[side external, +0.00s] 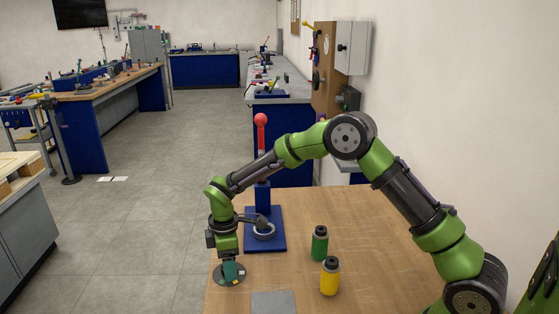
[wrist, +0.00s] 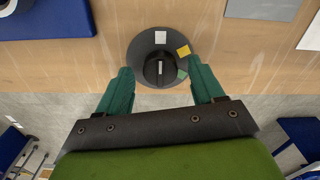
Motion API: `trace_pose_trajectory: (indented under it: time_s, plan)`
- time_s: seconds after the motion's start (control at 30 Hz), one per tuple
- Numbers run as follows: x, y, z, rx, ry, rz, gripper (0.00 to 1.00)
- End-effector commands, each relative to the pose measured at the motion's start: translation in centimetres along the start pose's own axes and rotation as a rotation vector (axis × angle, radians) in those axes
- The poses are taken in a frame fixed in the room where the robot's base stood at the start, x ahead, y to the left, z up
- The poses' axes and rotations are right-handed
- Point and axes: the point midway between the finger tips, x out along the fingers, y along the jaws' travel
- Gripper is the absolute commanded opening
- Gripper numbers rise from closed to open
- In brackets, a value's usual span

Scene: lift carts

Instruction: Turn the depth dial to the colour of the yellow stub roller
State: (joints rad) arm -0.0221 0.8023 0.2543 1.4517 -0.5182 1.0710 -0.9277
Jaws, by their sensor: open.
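The depth dial (wrist: 137,57) is a dark round disc with a white, a yellow and a green patch. Its black knob (wrist: 160,77) bears a white line, which appears lined up with the white patch (wrist: 160,37). The yellow patch (wrist: 183,50) lies to the right of it. My gripper (wrist: 160,68) is open, one finger on either side of the knob, with visible gaps. In the side view my gripper (side external: 231,272) is low over the dial (side external: 219,277), hiding the knob. The yellow stub roller (side external: 329,280), dark-capped, stands upright to the right.
A green dark-capped roller (side external: 319,246) stands behind the yellow one. A blue-based press (side external: 278,238) with a red ball handle (side external: 260,119) stands behind my gripper. A grey plate (side external: 272,303) lies at the front. The dial is near the table's left edge.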

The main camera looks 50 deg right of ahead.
Motion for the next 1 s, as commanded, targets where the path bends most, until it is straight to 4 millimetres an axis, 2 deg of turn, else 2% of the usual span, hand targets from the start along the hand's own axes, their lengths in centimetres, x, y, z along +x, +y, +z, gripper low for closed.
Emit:
trace_pose_trajectory:
  time_s: [0.23, 0.6, 1.0]
  plan:
    - [0.08, -0.01, 0.01, 0.0, 0.0, 0.0, 0.67]
    - [0.04, 0.0, 0.01, 0.0, -0.001, 0.0, 0.11]
    - [0.03, -0.01, 0.01, 0.082, -0.002, 0.001, 0.11]
